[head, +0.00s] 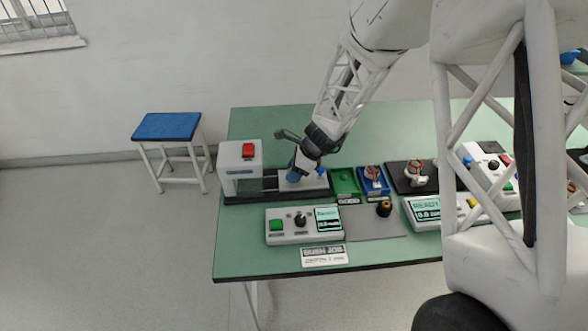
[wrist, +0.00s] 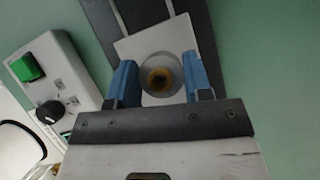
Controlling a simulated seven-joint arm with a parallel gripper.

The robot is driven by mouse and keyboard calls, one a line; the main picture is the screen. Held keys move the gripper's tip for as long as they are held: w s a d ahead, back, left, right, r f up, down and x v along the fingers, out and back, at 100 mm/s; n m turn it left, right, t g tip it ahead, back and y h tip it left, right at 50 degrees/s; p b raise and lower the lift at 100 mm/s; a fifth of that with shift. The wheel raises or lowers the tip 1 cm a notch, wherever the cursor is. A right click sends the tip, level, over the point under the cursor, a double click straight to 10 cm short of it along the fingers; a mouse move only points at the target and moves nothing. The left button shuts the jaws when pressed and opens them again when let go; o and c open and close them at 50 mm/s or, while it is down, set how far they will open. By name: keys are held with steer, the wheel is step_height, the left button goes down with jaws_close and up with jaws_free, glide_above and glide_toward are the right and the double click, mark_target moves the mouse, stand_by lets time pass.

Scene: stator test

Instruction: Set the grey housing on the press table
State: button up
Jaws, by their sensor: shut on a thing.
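My gripper (head: 295,175) is at the press, low over the pale press table (head: 318,184). In the wrist view its two blue fingers (wrist: 160,64) are shut on the grey housing (wrist: 148,68), a round ring with a golden-brown inside, one finger on each side. The pale press table (wrist: 146,44) lies directly beneath it on a dark rail. I cannot tell whether the housing touches the table. In the head view the housing is hidden by the gripper.
The press body (head: 238,178) with a red button stands left of the gripper. A green bin (head: 343,194) and a blue bin (head: 376,191) stand close on the right. A control box (head: 285,236) is in front. The green bench (head: 235,249) is clear at its front left.

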steer(key=o, duration=1)
steer(key=shift+r, duration=0.1)
steer(key=v, duration=0.7)
steer(key=shift+d+r, duration=0.2)
stand_by(0.3)
steer(key=s+d+r+n+h, duration=0.2)
steer(key=s+d+r+n, duration=0.1)
steer(key=s+r+n, duration=0.95)
steer(key=s+d+r+n+h, duration=0.2)
steer(key=s+r+n, duration=0.1)
steer(key=s, duration=0.7)
steer(key=s+d+r+n+t+h, duration=0.1)
steer(key=s+d+r+n+h, duration=0.1)
steer(key=s, duration=0.8)
step_height(320, 180, up, 3)
steer(key=shift+d+n, duration=0.55)
steer(key=shift+n, duration=0.7)
